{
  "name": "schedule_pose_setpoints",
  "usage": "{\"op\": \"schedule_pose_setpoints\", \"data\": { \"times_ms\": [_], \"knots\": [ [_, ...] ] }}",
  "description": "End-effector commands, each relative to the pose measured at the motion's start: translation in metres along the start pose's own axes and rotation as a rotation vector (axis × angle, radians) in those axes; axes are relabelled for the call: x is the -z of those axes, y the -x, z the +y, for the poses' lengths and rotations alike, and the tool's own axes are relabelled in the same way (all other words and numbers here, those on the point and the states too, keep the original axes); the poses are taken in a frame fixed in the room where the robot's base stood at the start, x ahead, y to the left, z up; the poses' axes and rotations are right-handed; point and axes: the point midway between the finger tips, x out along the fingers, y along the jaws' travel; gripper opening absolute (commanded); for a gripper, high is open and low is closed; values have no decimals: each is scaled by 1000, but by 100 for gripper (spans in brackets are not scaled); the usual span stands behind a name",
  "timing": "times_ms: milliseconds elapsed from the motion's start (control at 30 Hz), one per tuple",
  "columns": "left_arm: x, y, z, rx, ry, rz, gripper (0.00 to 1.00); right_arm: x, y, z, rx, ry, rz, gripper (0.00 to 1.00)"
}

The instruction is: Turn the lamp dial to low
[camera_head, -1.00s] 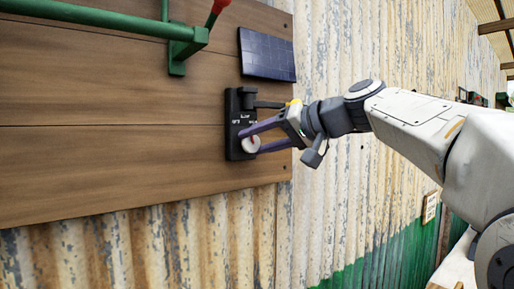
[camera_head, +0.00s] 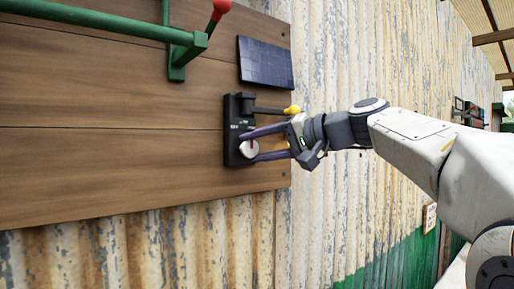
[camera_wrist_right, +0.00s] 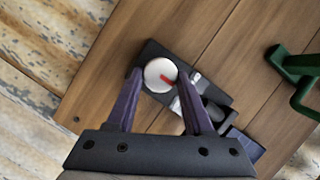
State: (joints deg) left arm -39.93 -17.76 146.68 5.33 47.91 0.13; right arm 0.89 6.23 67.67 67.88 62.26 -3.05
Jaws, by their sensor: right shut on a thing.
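The lamp dial is a round white knob (camera_head: 249,149) with a red pointer mark, on a black box (camera_head: 233,155) fixed to the wooden board. The head view shows the red mark pointing roughly up; the small white labels are too blurred to read surely. My right gripper (camera_head: 246,147) is shut on the dial, one dark purple finger above it and one below. The right wrist view shows the dial face (camera_wrist_right: 155,72) between the two fingertips (camera_wrist_right: 160,76), its red mark toward the lower right. A thin black lamp arm with a yellow tip (camera_head: 292,110) sticks out above the gripper. My left gripper is not in view.
A dark solar panel (camera_head: 266,63) is mounted above the box. A green bar (camera_head: 95,22) with a red-knobbed lever (camera_head: 221,7) projects at the upper left. Corrugated metal wall (camera_head: 150,250) lies around the wooden board (camera_head: 100,165).

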Motion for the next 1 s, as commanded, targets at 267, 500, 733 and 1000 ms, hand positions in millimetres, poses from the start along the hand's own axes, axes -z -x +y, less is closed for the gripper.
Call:
{"op": "schedule_pose_setpoints", "data": {
  "times_ms": [267, 500, 733, 1000],
  "knots": [
    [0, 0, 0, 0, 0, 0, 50, 0, 0, 0, 0, 1, 1, 80],
    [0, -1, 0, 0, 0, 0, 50, 0, 2, 0, 0, 2, 2, 80],
    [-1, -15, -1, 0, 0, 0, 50, 0, 34, 3, -2, 3, 7, 80],
    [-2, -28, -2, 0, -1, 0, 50, 0, 86, 2, -2, 2, 5, 80]
  ]
}}
